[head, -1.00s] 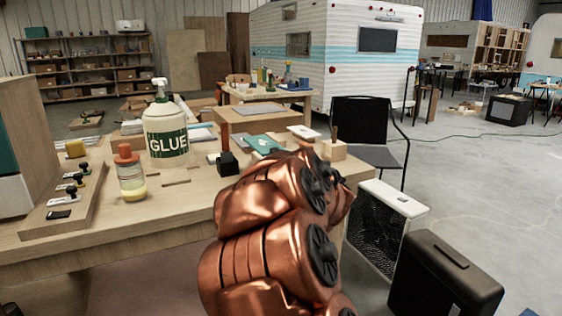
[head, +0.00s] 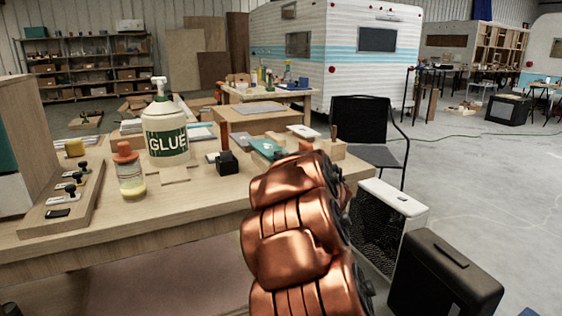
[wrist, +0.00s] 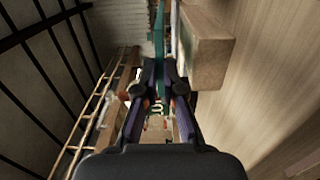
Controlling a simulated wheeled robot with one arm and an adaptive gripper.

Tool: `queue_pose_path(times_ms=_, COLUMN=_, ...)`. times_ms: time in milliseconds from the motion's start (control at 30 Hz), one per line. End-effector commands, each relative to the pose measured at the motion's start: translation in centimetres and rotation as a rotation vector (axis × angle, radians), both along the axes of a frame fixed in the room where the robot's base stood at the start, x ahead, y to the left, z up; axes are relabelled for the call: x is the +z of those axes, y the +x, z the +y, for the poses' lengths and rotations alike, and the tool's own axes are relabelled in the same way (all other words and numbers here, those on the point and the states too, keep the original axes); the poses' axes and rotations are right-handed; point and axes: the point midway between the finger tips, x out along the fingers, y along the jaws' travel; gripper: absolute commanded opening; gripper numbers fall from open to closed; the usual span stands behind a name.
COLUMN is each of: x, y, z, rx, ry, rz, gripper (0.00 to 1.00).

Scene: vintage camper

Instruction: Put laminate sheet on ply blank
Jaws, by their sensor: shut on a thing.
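My gripper (wrist: 158,75) shows in the wrist view with its fingers closed on a thin teal sheet, which I take to be the laminate sheet (wrist: 159,35). The sheet is seen edge-on and extends beyond the fingertips. A thick wooden block (wrist: 210,48) is close to the right of the sheet, and I cannot tell whether they touch. In the head view my copper arm hides the gripper. A teal patch (head: 266,148) shows just beyond the arm, at the right end of the workbench. I cannot tell for certain which wooden piece is the ply blank.
The workbench (head: 120,228) holds a glue bottle (head: 166,135), a small orange-capped jar (head: 129,175), a black block (head: 227,161) and a stamp rack (head: 72,195). A chair (head: 365,135), a white heater (head: 395,205) and a black case (head: 445,275) stand right of the bench.

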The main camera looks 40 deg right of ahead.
Motion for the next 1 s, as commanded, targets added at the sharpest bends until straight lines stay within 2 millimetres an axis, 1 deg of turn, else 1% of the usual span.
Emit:
queue_pose_path(times_ms=33, x=-0.3, y=0.0, z=0.0, rx=0.001, ry=0.001, rz=-0.001, gripper=0.00)
queue_pose_path(times_ms=267, x=-0.3, y=0.0, z=0.1, rx=0.001, ry=-0.001, rz=-0.003, gripper=0.00)
queue_pose_path(times_ms=767, x=-1.5, y=0.0, z=0.0, rx=0.000, ry=-0.001, rz=-0.003, gripper=0.00)
queue_pose_path(times_ms=867, x=-1.5, y=0.0, z=0.0, rx=0.000, ry=-0.001, rz=-0.003, gripper=0.00)
queue_pose_path(times_ms=900, x=-1.5, y=0.0, z=0.0, rx=0.000, ry=-0.001, rz=-0.003, gripper=0.08)
queue_pose_path(times_ms=1000, x=-1.5, y=0.0, z=0.0, rx=0.000, ry=-0.001, rz=-0.003, gripper=0.19)
